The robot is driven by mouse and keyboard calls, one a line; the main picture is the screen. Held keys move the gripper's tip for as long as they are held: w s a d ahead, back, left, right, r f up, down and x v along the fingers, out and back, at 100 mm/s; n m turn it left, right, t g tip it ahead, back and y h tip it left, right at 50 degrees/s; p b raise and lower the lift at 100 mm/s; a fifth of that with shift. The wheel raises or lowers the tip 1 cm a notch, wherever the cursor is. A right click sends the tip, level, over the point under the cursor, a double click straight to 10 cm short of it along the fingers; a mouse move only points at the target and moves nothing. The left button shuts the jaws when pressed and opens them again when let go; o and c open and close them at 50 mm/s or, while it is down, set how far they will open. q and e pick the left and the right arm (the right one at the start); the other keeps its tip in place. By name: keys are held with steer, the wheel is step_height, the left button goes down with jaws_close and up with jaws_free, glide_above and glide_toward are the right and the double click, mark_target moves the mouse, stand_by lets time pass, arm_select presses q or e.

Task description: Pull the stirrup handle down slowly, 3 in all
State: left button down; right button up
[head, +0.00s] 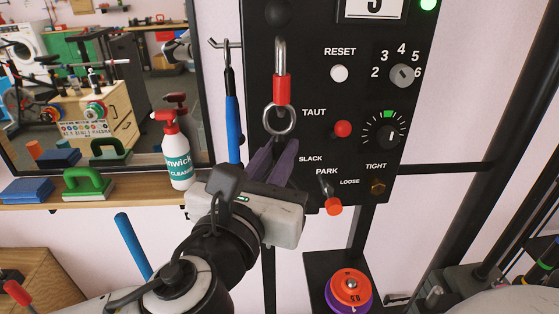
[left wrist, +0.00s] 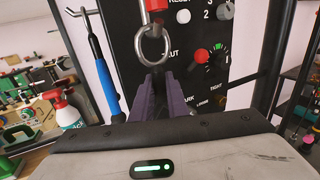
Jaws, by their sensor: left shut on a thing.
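The stirrup handle (head: 279,121) shows as a metal ring below a red sleeve (head: 282,90) and a steel loop, in front of a black panel (head: 310,110). My left gripper (head: 274,150) comes up from below, its purple fingers closed at the ring's lower edge. The fingers hide the exact contact. A counter (head: 374,8) at the top is cut off, so its digit is unclear. A green lamp (head: 428,4) is lit. My right gripper is not in view.
The panel carries a white RESET button (head: 339,73), a red knob (head: 343,129), a number dial (head: 402,75) and an orange-tipped PARK lever (head: 333,205). A blue-handled tool (head: 232,120) hangs close left. A spray bottle (head: 176,150) stands on the shelf. Red and purple discs (head: 350,288) lie below.

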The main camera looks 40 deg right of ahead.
arm_select(q)
steer(key=shift+f, duration=0.15)
steer(key=shift+r, duration=0.5)
steer(key=c, duration=1.6)
jaws_free()
steer(key=shift+r, duration=0.1)
steer(key=shift+c, duration=0.2)
steer(key=b+v, duration=0.2)
steer(key=v, duration=0.8)
steer(key=shift+a, duration=0.15)
